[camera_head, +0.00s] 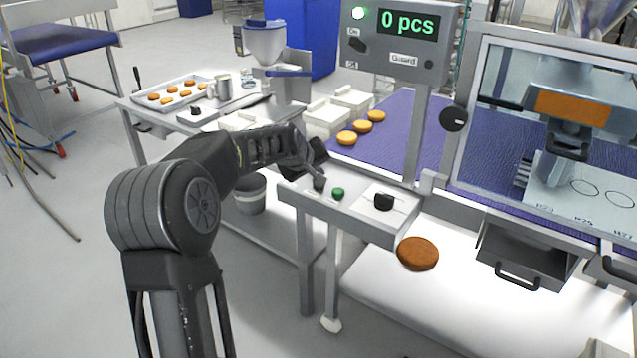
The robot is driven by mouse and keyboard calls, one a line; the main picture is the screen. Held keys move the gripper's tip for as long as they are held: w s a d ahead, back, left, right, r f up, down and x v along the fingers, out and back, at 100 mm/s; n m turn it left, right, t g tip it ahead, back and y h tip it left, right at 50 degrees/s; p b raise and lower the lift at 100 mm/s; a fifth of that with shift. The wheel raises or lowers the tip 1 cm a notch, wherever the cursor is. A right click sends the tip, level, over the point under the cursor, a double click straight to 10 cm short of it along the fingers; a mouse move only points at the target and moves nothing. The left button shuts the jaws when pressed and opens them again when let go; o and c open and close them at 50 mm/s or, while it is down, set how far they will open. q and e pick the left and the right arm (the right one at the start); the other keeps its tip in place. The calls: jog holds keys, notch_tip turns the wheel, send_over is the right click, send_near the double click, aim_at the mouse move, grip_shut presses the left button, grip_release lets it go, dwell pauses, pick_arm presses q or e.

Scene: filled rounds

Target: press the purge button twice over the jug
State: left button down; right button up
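A metal jug (221,87) stands upright on the side table at the back left, beside a tray of rounds. A small shelf in front of the belt carries a green button (338,193) and a black knob (383,201). No readable label shows which control is the purge button. My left gripper (318,172) is over the left end of this shelf, close to the green button and pointing down. A small dark part by its tip may be a finger or another button. Whether its fingers are open or shut is unclear. My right gripper is out of view.
A hopper machine (265,45) stands behind the side table (150,118). A tray (140,104) holds several rounds. Yellow rounds (347,138) lie on the purple belt (395,125). A display (408,24) reads "0 pcs". A brown round (418,253) lies right of the shelf.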

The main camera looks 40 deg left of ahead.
pick_arm(q)
jog(key=shift+f, duration=0.15)
dwell(0.6)
jog(key=shift+f+b, duration=0.3)
jog(key=shift+b, duration=0.05)
jog(key=shift+f+b, duration=0.5)
jog(key=shift+f, duration=0.1)
dwell(0.6)
jog(key=shift+r, duration=0.15)
jog(key=shift+r+p, duration=0.75)
jog(key=shift+r, duration=0.1)
jog(key=shift+r, duration=0.1)
jog(key=shift+r+p, duration=1.9)
jog(key=shift+r, duration=0.6)
jog(key=shift+f, duration=0.1)
